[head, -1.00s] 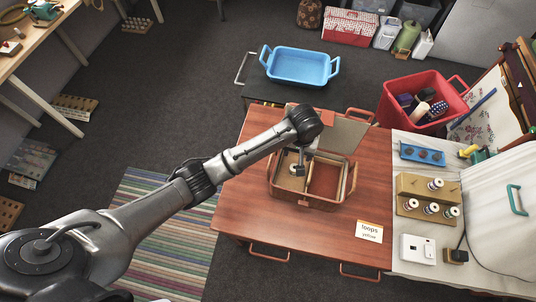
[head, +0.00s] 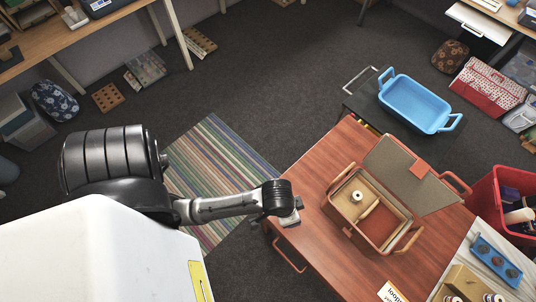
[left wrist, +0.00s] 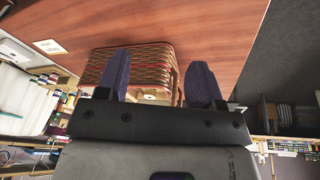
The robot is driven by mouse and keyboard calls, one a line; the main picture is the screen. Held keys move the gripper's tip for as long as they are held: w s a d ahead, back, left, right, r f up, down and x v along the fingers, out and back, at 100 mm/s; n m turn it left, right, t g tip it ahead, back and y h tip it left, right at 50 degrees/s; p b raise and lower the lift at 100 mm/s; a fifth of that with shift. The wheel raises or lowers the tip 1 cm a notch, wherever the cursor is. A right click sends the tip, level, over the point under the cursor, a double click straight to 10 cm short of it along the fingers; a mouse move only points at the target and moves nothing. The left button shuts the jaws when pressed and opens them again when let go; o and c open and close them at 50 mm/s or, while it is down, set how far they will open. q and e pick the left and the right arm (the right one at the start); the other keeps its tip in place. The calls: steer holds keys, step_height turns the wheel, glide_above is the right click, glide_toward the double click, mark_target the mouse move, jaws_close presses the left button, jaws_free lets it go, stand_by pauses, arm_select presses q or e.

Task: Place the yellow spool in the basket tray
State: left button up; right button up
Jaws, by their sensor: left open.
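The sewing basket (head: 402,249) stands open on the red-brown table, its lid (head: 410,170) folded back. A small pale spool (head: 357,196) stands upright in the tan basket tray (head: 347,208), at the far left part of the basket; its thread looks cream or pale yellow at this size. My left gripper (head: 293,217) is at the table's left edge, apart from the basket and empty. In the left wrist view its two fingers (left wrist: 158,63) are spread, with the basket's woven side (left wrist: 132,66) beyond them. My right gripper does not show.
A card (head: 391,292) lies at the table's front, cut by the frame. A blue tub (head: 420,104) sits behind the table. At right are a red bin (head: 492,205), a blue holder (head: 496,262) and a wooden spool stand (head: 462,283). The table left of the basket is clear.

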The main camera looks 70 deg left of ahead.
arm_select(q)
steer(key=s+a+r+m+y, duration=0.1)
steer(key=s+a+r, duration=0.2)
steer(key=s, duration=0.4)
steer(key=shift+s+a+t, duration=0.2)
steer(key=shift+a+t, duration=0.2)
steer(key=shift+a, duration=0.05)
steer(key=shift+c, duration=0.2)
stand_by(0.6)
